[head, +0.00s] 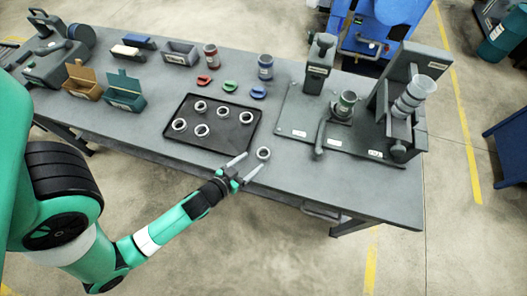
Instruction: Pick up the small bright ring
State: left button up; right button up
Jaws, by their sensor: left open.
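A small bright ring (263,153) lies on the grey table, just outside the front right corner of a black tray (228,142). Several similar bright rings (201,130) lie in that tray. My left gripper (254,161) reaches in from the lower left with its two fingers spread open. The ring outside the tray is just past the fingertips, close to them. I cannot tell whether a finger touches it. Nothing shows between the fingers. My right gripper is not in view.
The grinder fixture with its grey base plate (297,112) stands to the right of the tray. Small bins (125,92), colored clips (230,86) and jars (265,67) stand behind and left. The table's front edge (330,206) is near my gripper.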

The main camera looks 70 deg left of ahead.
aim_at(267, 151)
pick_arm(q)
jog(key=x, duration=0.5)
jog(key=shift+w+f, duration=0.1)
jog(key=shift+w, duration=0.05)
grip_shut()
